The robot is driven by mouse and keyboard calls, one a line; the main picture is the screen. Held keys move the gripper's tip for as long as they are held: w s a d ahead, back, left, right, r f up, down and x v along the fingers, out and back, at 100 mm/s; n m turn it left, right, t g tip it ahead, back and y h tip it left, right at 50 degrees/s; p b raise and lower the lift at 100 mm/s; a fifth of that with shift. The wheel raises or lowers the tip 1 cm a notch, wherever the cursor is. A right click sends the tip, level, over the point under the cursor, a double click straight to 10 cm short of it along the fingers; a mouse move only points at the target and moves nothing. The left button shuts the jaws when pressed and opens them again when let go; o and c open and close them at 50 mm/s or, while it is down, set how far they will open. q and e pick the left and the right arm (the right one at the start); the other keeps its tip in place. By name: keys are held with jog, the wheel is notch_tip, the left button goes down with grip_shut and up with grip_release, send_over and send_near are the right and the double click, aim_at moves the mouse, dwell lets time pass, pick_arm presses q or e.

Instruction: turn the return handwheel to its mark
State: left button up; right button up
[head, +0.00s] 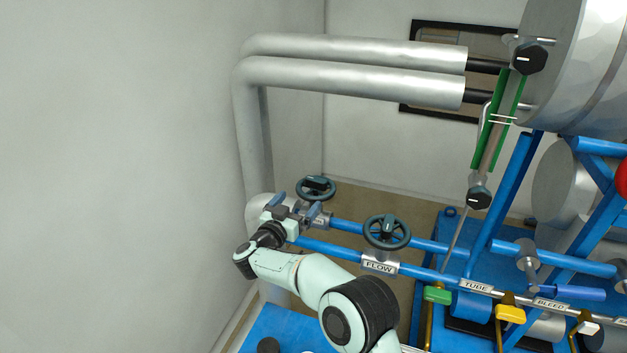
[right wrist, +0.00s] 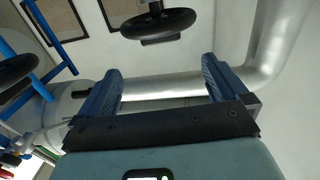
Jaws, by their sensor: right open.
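The dark handwheel without a readable label, taken as the return handwheel (head: 315,188), sits at the back end of the blue pipes in the head view. A plate below it is partly hidden by my right gripper (head: 296,207). In the right wrist view, a handwheel (right wrist: 160,23) stands beyond the gap between the fingers of the right gripper (right wrist: 160,85). I cannot make out a mark on the wheel. My left gripper is out of view.
A second handwheel (head: 387,232) stands nearer, above a plate reading FLOW (head: 379,263). Silver pipes (head: 360,80) run along the back wall. The left wall is bare.

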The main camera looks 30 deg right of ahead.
aim_at(314, 182)
jog(key=p+x, duration=0.2)
jog(key=x, duration=0.8)
jog(key=shift+r+p, duration=0.1)
jog(key=shift+p, duration=0.25)
jog(key=shift+w+d, duration=0.35)
jog(key=shift+d, duration=0.05)
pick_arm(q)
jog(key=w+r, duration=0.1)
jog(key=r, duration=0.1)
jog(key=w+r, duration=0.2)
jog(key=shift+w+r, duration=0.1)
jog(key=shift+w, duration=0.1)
pick_arm(e)
jog(key=shift+s, duration=0.1)
jog(key=c, duration=1.1)
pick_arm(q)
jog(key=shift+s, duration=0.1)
pick_arm(e)
jog(key=shift+o, duration=0.2)
